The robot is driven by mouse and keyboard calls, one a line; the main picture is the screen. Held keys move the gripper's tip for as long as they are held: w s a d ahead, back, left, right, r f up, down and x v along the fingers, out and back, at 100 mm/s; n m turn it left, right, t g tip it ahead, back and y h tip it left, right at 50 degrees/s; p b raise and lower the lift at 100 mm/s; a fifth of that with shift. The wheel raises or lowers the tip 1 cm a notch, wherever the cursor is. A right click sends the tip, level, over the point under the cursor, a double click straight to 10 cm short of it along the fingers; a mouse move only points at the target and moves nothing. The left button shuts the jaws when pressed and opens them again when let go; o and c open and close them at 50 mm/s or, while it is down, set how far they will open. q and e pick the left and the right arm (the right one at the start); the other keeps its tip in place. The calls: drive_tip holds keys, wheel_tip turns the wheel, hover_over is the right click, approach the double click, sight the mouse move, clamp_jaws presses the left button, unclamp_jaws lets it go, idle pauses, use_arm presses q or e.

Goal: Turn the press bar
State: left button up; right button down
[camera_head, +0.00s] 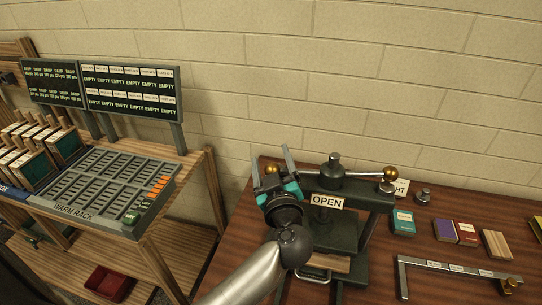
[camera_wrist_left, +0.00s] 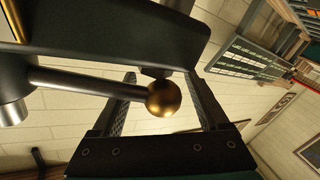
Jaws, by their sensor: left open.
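The press (camera_head: 345,200) is a dark frame on the brown table, with an "OPEN" sign on its front. Its press bar runs crosswise at the top through a dark hub (camera_head: 333,168), with a brass ball at the left end (camera_head: 271,169) and another at the right end (camera_head: 389,174). My left gripper (camera_head: 272,160) is open at the left end, one finger on either side of the ball. In the left wrist view the brass ball (camera_wrist_left: 164,98) and its dark rod (camera_wrist_left: 95,84) show between the spread fingers; contact is unclear. My right gripper is not in view.
A warm rack (camera_head: 110,185) on a wooden stand is at the left, with display boards (camera_head: 130,92) behind. Right of the press lie small coloured boxes (camera_head: 445,230), a wooden block (camera_head: 496,245) and a grey angled rail (camera_head: 440,266). A brick wall closes the back.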

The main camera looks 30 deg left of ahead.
use_arm(q)
drive_tip(key=shift+w, duration=0.1)
drive_tip(key=c, duration=1.2)
clamp_jaws()
drive_tip(key=shift+f, duration=0.2)
